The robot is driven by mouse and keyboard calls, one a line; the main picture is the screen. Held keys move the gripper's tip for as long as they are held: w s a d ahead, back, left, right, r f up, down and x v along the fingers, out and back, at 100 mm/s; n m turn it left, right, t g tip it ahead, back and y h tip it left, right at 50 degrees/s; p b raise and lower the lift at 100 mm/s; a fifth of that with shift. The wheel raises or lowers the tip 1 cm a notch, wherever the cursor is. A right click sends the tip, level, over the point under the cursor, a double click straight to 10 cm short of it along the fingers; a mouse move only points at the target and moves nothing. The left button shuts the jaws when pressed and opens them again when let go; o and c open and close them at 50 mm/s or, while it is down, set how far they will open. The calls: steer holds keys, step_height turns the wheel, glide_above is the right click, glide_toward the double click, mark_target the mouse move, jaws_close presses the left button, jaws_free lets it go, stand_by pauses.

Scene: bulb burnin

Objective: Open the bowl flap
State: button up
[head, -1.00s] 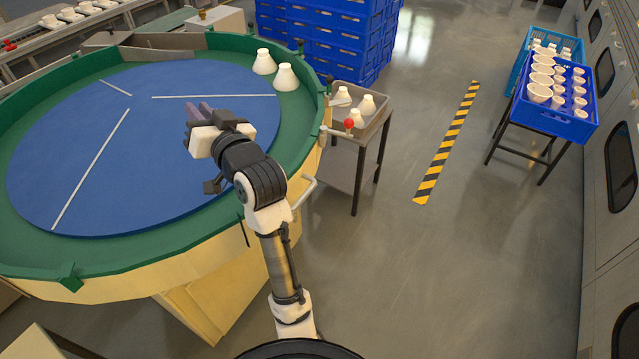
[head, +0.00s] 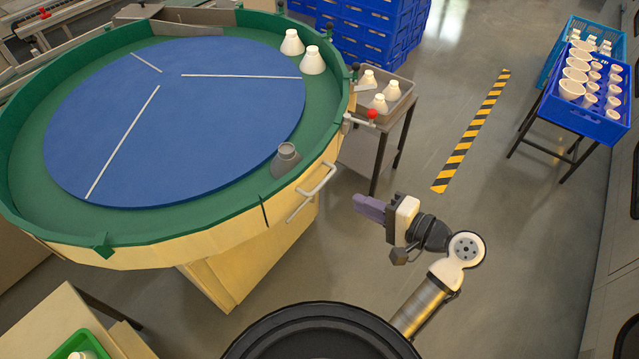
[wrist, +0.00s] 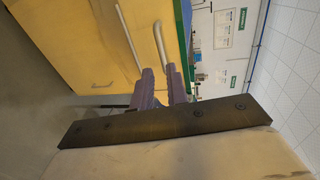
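The round bowl has a green rim track (head: 70,215), a blue disc (head: 190,130) and a cream outer wall. The bowl flap (head: 285,204) appears to be the wall section bearing a grey bar handle (head: 318,188), beside a dark seam. It looks closed, flush with the wall. A red-knobbed lever (head: 372,115) sits at the rim farther back. My gripper (head: 366,208) is outside the bowl, right of the handle and apart from it, purple fingers pointing toward it. In the wrist view the fingers (wrist: 163,86) show a narrow gap with nothing between them. A pale bar, apparently the handle, shows beyond them (wrist: 159,42).
A side table carries a tray (head: 396,101) of white cones. A blue crate (head: 575,115) stands at right. Floor right of my gripper is clear.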

mark_target(321, 187)
steer(key=p+x, duration=0.2)
steer(key=x, duration=1)
steer(key=shift+w+a, duration=0.1)
steer(key=shift+a, duration=0.05)
jaws_close()
